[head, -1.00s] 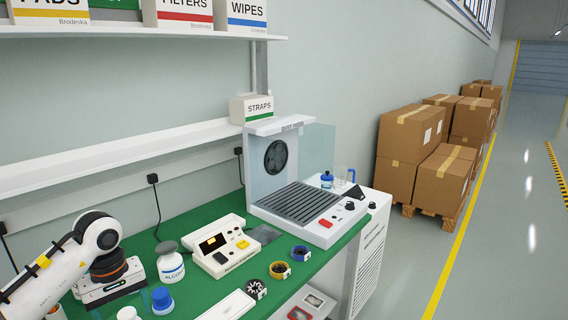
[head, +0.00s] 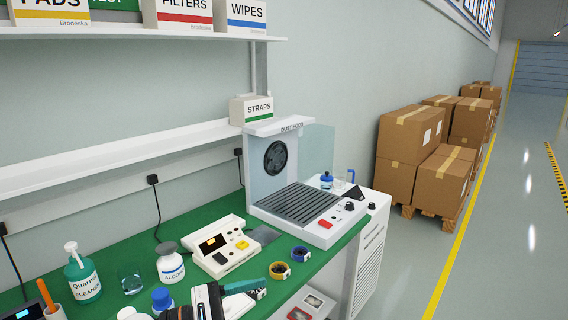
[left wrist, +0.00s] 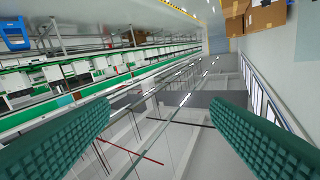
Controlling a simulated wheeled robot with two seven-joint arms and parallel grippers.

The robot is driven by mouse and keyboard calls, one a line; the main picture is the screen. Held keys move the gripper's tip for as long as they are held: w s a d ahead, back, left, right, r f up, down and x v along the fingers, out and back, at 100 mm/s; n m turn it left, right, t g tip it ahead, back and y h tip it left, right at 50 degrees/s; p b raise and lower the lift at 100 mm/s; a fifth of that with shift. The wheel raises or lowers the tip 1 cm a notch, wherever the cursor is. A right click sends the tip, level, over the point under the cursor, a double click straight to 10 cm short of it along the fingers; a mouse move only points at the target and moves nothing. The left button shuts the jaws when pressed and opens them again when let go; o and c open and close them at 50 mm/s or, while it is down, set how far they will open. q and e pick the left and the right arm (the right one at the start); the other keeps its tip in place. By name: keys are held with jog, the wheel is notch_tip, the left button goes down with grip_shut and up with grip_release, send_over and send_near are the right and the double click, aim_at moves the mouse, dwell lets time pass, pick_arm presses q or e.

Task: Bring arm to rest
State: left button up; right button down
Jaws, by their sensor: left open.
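My left gripper (head: 240,291) shows at the bottom middle of the head view, above the front part of the green bench. One teal finger pad points right. In the left wrist view both teal ribbed pads (left wrist: 158,128) are wide apart with nothing between them, and the far hall shows beyond. The gripper is open and empty. It partly hides a small black-and-white roll in the head view. My right gripper is in neither view.
The green bench (head: 110,250) holds a teal cleaner bottle (head: 82,275), an alcohol bottle (head: 170,263), a cream meter (head: 230,247), a yellow roll (head: 279,271) and a blue roll (head: 300,254). A dust hood (head: 290,205) stands at the right end. Shelves run above.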

pick_arm(q)
jog(key=w+a+n+t+y, duration=0.1)
jog(key=a+n+t+y, duration=0.5)
jog(key=n, duration=0.8)
jog(key=w+a+n+t+y, duration=0.1)
jog(key=a+n+t+y, duration=0.25)
jog(key=n+t, duration=0.75)
jog(key=s+a+f+n+g+y, duration=0.2)
jog(key=a+f+n+g+y, duration=0.3)
jog(key=n, duration=0.3)
jog(key=s+a+f+n+g+y, duration=0.2)
jog(key=s+f+n+g+y, duration=0.15)
jog(key=f+n, duration=0.45)
jog(key=s+f+n+g, duration=0.5)
jog(key=s+f, duration=0.1)
jog(key=s, duration=0.4)
jog(key=s+f+n+g, duration=0.5)
jog(key=s+f+g, duration=0.1)
jog(key=s, duration=0.4)
notch_tip(320, 180, down, 24)
jog(key=s+a+f+g, duration=0.2)
jog(key=s+f, duration=1.5)
jog(key=f, duration=0.1)
jog(key=shift+a+m, duration=0.15)
jog(key=shift+m, duration=0.15)
jog(key=shift+o, duration=0.3)
jog(key=shift+s, duration=0.1)
